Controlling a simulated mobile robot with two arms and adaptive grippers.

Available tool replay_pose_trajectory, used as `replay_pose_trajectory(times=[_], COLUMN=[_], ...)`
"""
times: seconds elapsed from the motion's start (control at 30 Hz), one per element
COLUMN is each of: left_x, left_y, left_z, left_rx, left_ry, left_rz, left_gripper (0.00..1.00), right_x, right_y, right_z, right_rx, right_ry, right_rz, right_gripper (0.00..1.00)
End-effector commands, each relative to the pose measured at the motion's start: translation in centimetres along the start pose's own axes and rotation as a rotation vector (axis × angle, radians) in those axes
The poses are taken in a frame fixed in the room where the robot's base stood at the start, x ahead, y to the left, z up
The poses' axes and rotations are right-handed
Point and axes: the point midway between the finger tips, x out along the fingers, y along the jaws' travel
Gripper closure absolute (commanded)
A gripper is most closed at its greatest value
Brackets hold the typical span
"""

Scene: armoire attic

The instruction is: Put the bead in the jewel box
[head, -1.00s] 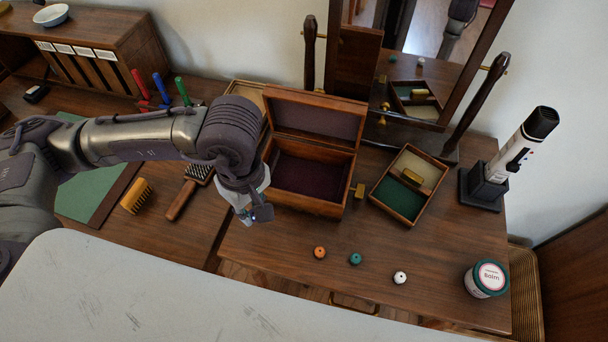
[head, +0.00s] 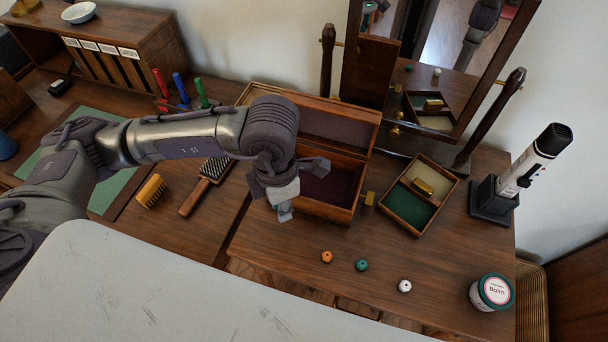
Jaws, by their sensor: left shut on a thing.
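The wooden jewel box (head: 326,212) stands on the dressing table with its lid (head: 335,122) raised and a dark purple lining (head: 335,188) inside. My left gripper (head: 284,213) points down at the box's front left corner and hides part of it. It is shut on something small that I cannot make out. Three beads lie apart on the table in front of the box: an orange bead (head: 327,257), a teal bead (head: 362,265) and a white bead (head: 405,286). My right gripper is not in view.
A two-part tray (head: 446,207) with a brass piece (head: 424,187) lies right of the box. A mirror (head: 440,65) stands behind. A shaver on its stand (head: 492,200) and a balm jar (head: 492,292) are at the right. A hairbrush (head: 207,185) lies left.

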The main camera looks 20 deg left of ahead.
Motion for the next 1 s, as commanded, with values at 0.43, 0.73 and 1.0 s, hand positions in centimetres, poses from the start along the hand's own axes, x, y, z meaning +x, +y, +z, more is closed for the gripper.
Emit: replay_pose_trajectory(times=[0.43,0.73,1.0], left_x=[-0.3,3.0,5.9], left_y=[7.7,8.0,8.0], left_z=[7.8,8.1,8.0], left_rx=[-0.002,0.003,0.001], left_ry=[0.0,0.001,0.004], left_rz=[0.0,-0.001,-0.002], left_gripper=[0.97,0.97,0.97], right_x=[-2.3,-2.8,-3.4], right_y=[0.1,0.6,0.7], right_z=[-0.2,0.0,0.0], right_rx=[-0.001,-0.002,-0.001], right_ry=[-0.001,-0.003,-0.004], right_rz=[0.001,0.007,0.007], right_gripper=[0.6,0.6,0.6])
